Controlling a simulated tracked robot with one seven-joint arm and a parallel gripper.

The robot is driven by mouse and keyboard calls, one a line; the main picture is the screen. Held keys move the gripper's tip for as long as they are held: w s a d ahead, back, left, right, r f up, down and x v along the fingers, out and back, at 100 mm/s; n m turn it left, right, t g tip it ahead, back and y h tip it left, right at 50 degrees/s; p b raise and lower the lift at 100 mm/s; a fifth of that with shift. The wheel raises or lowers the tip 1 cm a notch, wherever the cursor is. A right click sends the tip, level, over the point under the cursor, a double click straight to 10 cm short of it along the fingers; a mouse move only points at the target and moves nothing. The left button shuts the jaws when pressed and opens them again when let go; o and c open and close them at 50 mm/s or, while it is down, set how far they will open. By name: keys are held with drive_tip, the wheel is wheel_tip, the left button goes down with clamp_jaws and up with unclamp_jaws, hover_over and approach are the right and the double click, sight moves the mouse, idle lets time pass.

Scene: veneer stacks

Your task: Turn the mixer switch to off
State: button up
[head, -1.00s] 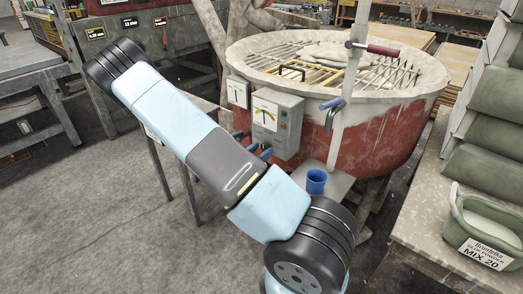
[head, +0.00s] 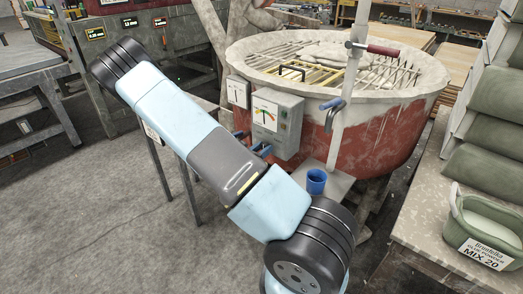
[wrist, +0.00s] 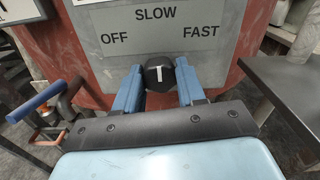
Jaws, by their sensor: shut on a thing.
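The mixer switch is a black round knob (wrist: 158,72) with a white pointer mark, on a grey panel (wrist: 185,15) lettered OFF at left, SLOW on top and FAST at right. Its mark stands nearly upright, toward SLOW. My gripper (wrist: 158,82) is shut on the knob, one blue finger on each side. In the head view my gripper (head: 252,145) is at the lower left of the grey control box (head: 287,143) on the mixer (head: 348,145). The knob is not visible there.
A blue-handled valve (wrist: 38,102) is left of my gripper in the wrist view. A grey metal ledge (wrist: 290,80) is at the right. In the head view a blue cup (head: 316,181) stands below the control box, and a bench with a green tub (head: 485,222) is at the right.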

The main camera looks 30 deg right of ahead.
drive_tip(key=shift+c, duration=0.7)
drive_tip(key=shift+a, duration=0.2)
drive_tip(key=shift+d, duration=0.2)
drive_tip(key=shift+n, duration=0.3)
drive_tip(key=n, duration=0.5)
drive_tip(key=shift+d, duration=0.1)
drive_tip(key=shift+n, duration=1.6)
